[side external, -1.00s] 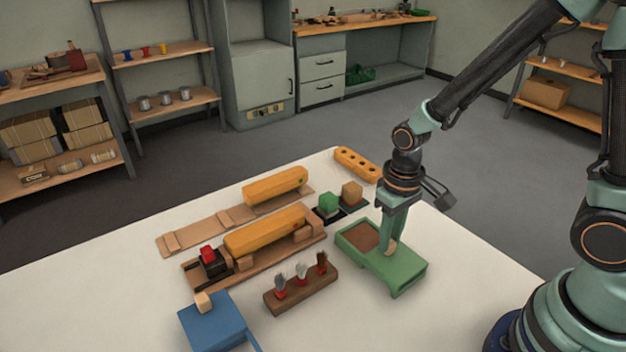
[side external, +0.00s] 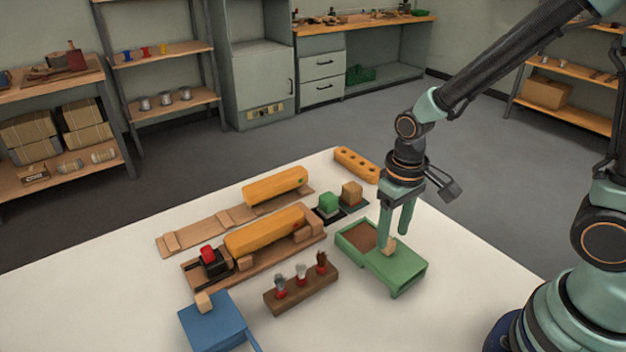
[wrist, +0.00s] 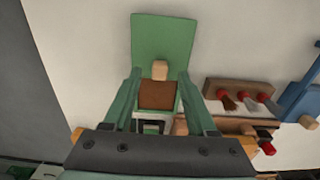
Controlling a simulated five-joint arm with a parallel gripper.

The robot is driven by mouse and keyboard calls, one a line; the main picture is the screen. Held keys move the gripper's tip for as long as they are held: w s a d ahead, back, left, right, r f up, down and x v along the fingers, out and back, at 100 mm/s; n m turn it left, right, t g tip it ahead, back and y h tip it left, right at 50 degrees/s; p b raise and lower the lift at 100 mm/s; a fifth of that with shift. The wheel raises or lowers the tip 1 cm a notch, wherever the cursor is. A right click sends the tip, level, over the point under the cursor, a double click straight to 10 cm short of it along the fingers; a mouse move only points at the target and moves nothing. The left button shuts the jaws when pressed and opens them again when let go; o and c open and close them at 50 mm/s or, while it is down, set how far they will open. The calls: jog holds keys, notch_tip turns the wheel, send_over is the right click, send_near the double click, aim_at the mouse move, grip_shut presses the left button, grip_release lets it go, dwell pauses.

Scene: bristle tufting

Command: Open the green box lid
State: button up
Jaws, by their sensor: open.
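The green box (side external: 345,244) stands on the white table. Its green lid (side external: 405,268) is slid toward the near right, so brown contents (side external: 362,236) show in the uncovered far-left part. A pale wooden knob (side external: 389,246) sits at the lid's inner edge. In the wrist view the lid (wrist: 165,38) lies ahead, with the knob (wrist: 160,69) and the brown contents (wrist: 157,96) nearer. My gripper (side external: 396,237) is open and empty just above the box. In the wrist view its fingers (wrist: 159,76) stand apart on either side of the knob and contents.
A brush block (side external: 302,292) with several tufts stands left of the green box. A blue box (side external: 212,322) is at the front left. The table's right side is clear.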

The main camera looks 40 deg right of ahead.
notch_tip(320, 180, up, 10)
dwell(0.4)
notch_tip(320, 180, up, 7)
jog(key=t, duration=0.5)
send_over(391, 243)
jog(key=s+d, duration=0.2)
jog(key=d, duration=0.2)
jog(key=shift+r+t, duration=0.15)
jog(key=shift+t, duration=0.15)
